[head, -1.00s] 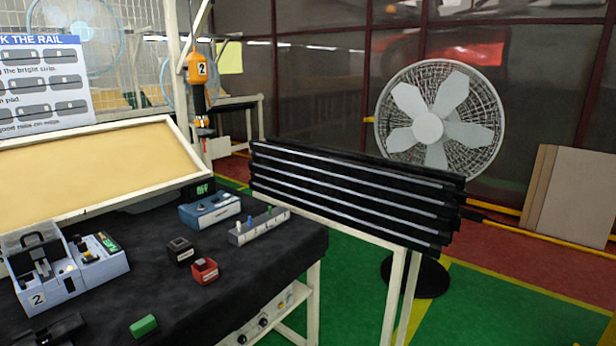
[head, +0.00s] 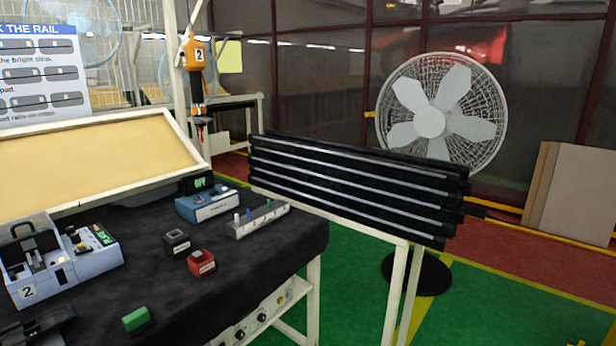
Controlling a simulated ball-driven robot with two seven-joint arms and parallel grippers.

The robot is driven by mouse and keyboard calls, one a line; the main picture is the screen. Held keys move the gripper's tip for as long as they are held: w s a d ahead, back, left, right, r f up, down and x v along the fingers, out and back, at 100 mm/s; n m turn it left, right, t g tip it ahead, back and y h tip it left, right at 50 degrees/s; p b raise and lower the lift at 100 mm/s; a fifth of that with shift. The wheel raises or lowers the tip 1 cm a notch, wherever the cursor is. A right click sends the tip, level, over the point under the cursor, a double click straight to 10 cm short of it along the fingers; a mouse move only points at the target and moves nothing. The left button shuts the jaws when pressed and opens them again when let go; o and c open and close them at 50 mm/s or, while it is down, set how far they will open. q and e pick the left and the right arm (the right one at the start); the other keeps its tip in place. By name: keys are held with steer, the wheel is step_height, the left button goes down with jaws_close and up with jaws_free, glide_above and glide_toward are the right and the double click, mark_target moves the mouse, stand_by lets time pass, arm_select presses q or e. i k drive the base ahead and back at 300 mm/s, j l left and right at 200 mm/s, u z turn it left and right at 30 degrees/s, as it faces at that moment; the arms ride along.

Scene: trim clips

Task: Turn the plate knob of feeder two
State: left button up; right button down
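A blue-grey device marked 2 (head: 88,262) stands at the left of the black-covered table. It has a dark hoop-like handle, small dark parts and a green-lit display on top. I take it for feeder two, but I cannot make out which part is its plate knob. A panel with several dark knobs (head: 250,325) shows below the table's front edge; I cannot tell whether it belongs to the feeder. Neither of my grippers can be made out in the head view.
The table (head: 240,275) also carries a blue box (head: 207,206), a grey strip with pegs (head: 243,226), and black (head: 176,241), red (head: 201,263) and green (head: 136,319) blocks. A rack of dark rails (head: 350,185) stands right, before a fan (head: 480,123). Green floor lies open beside the table.

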mark_target(69, 230)
steer(key=i+j+u, duration=0.2)
steer(key=j, duration=0.2)
steer(key=i+j+u, duration=0.15)
steer(key=j, duration=0.25)
steer(key=i+j+u, duration=0.2)
steer(key=j, duration=0.2)
steer(key=i+j+u, duration=0.15)
steer(key=j, duration=0.2)
